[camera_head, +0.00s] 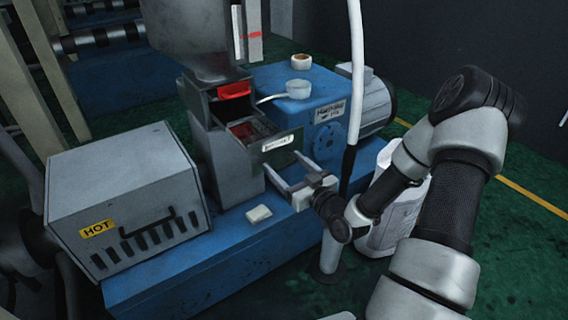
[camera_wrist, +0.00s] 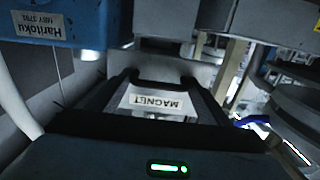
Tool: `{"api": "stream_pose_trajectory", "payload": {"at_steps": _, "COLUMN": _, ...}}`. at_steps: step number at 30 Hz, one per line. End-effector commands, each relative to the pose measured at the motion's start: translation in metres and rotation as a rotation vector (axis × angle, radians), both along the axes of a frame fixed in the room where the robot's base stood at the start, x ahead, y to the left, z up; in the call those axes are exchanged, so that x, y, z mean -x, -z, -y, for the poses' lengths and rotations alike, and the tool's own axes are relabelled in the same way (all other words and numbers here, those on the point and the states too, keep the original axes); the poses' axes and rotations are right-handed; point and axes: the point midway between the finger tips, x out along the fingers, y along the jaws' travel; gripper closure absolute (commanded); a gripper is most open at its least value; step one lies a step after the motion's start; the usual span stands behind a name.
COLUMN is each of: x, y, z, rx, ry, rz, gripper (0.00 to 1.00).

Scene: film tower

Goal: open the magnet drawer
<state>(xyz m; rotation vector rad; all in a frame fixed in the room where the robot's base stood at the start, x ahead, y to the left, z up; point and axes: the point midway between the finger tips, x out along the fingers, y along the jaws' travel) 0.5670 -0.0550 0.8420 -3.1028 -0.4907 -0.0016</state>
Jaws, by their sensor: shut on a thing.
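The magnet drawer (camera_head: 278,143) stands partly out of the grey metal housing below the hopper, and part of its open top shows a dark, reddish inside. Its front carries a pale label, which reads MAGNET upside down in the wrist view (camera_wrist: 158,102). My gripper (camera_head: 283,168) is at the drawer front, coming from the lower right. In the wrist view my gripper (camera_wrist: 160,80) has one dark finger on each side of the label. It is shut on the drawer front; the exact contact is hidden.
A grey box marked HOT (camera_head: 120,200) stands left on the blue base. A blue gearbox (camera_head: 300,95) with a white cup (camera_head: 299,89) and a tape roll (camera_head: 301,61) is behind. A white hose (camera_head: 357,70) hangs close right of my gripper. A white canister (camera_head: 395,215) stands beside my arm.

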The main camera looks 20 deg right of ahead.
Motion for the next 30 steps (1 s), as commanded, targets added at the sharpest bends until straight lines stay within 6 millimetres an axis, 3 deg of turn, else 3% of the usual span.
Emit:
{"api": "stream_pose_trajectory", "payload": {"at_steps": 4, "x": 0.0, "y": 0.001, "z": 0.0, "rx": 0.0, "ry": 0.0, "rz": -0.003, "gripper": 0.69}}
{"api": "stream_pose_trajectory", "payload": {"at_steps": 5, "x": 0.0, "y": 0.001, "z": 0.0, "rx": 0.0, "ry": 0.0, "rz": -0.003, "gripper": 0.27}}
{"api": "stream_pose_trajectory", "payload": {"at_steps": 8, "x": 0.0, "y": 0.001, "z": 0.0, "rx": 0.0, "ry": 0.0, "rz": -0.003, "gripper": 0.1}}
{"api": "stream_pose_trajectory", "payload": {"at_steps": 20, "x": 0.007, "y": 0.001, "z": 0.003, "rx": 0.001, "ry": 0.001, "rz": -0.003, "gripper": 0.1}}
{"api": "stream_pose_trajectory", "payload": {"at_steps": 23, "x": 0.02, "y": 0.0, "z": 0.008, "rx": 0.001, "ry": 0.002, "rz": -0.004, "gripper": 0.1}}
{"api": "stream_pose_trajectory", "payload": {"at_steps": 30, "x": 0.075, "y": 0.0, "z": 0.025, "rx": 0.0, "ry": 0.003, "rz": -0.005, "gripper": 0.1}}
